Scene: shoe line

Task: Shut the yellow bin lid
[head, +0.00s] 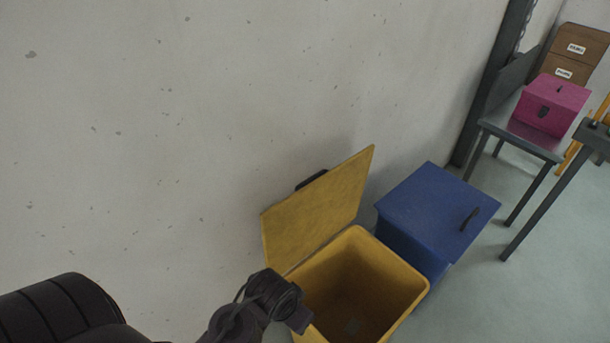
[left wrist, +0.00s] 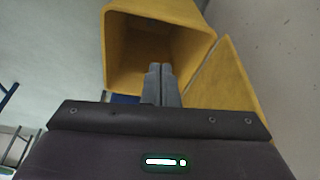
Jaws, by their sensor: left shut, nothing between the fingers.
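The yellow bin (head: 405,283) stands on the floor by the wall with its mouth open. Its yellow lid (head: 322,205) is raised and leans back toward the wall, a dark handle on its far side. In the left wrist view the bin (left wrist: 122,50) is ahead and the lid (left wrist: 222,85) is to the right. My left gripper (left wrist: 161,70) is shut and empty, in front of the bin's opening. In the head view my left arm comes in from the lower left and its end is over the bin's left rim. My right gripper is not in view.
A blue bin with a closed lid (head: 435,208) stands close to the right of the yellow bin. A grey table (head: 520,133) bears a pink box (head: 551,104) farther back. Brown drawers (head: 575,52) stand behind. The wall (head: 200,120) is close at the left.

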